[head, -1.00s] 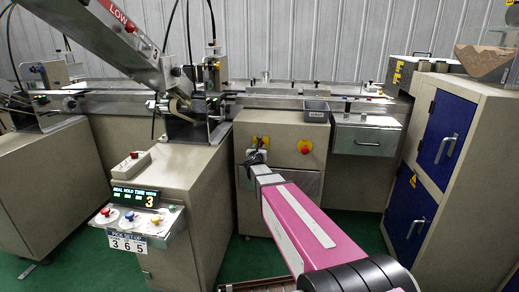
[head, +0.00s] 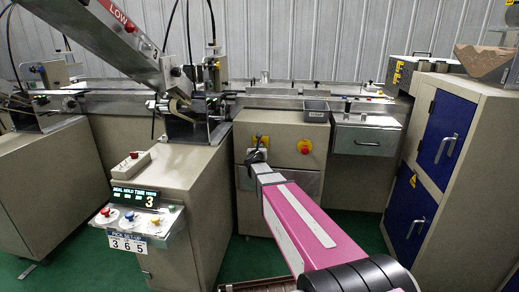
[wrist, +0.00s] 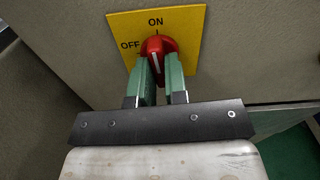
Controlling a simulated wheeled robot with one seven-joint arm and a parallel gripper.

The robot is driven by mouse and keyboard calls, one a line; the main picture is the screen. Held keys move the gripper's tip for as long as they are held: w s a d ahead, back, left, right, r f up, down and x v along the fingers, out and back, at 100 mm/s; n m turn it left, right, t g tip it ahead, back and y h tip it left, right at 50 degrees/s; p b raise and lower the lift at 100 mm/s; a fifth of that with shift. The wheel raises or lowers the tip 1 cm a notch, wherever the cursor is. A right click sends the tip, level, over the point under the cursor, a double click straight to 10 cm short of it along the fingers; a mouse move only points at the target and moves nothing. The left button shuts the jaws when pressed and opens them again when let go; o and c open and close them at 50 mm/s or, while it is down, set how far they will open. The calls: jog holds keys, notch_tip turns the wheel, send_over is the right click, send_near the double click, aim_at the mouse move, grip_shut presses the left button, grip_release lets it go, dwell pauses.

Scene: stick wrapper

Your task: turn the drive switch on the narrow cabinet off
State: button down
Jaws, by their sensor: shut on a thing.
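The drive switch is a red knob (wrist: 158,44) with a white pointer line, on a yellow plate (wrist: 190,22) marked ON at the top and OFF at the left. The line points nearly straight up, close to the ON mark. My gripper (wrist: 160,68) is shut on the knob, with one green finger on each side of it. In the head view my gripper (head: 257,157) is at the upper left front of the narrow cabinet (head: 285,215), and it hides the knob. The yellow plate (head: 262,139) shows just above it.
A red button (head: 304,147) sits to the right on the same cabinet front. A control cabinet (head: 180,190) is close on the left. A cabinet with blue doors (head: 445,130) stands at the right. Green floor (head: 355,225) shows between.

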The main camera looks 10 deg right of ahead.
jog(key=shift+d+r+n, duration=0.1)
jog(key=shift+n, duration=8.4)
jog(key=c, duration=1.1)
grip_release()
jog(key=shift+c, duration=0.2)
jog(key=shift+s, duration=0.1)
jog(key=v, duration=1)
jog(key=shift+s, duration=0.35)
